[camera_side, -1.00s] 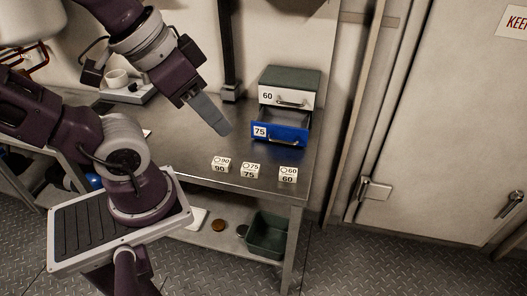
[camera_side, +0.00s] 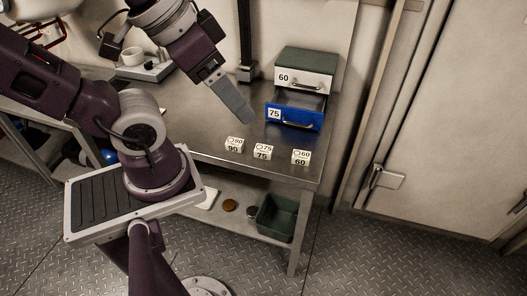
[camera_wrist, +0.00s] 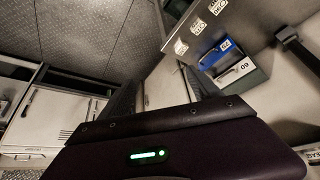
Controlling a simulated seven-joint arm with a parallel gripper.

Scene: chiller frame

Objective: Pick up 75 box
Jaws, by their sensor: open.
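The 75 box (camera_side: 263,152) is a small white block with black print. It stands in the middle of a row of three on the steel table, between the 90 box (camera_side: 233,145) and the 60 box (camera_side: 300,157). In the wrist view the middle block (camera_wrist: 197,26) is near the top, its print too small to read surely. My gripper (camera_side: 246,117) hangs above the table, behind the row in the side view and apart from the blocks. Its jaws are open and empty, and its fingers also show in the wrist view (camera_wrist: 163,78).
A drawer cabinet (camera_side: 305,58) stands behind the blocks at the right. Its blue 75 drawer (camera_side: 294,117) is pulled out; the white 60 drawer (camera_side: 305,80) is shut. A green bin (camera_side: 277,217) sits on the lower shelf.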

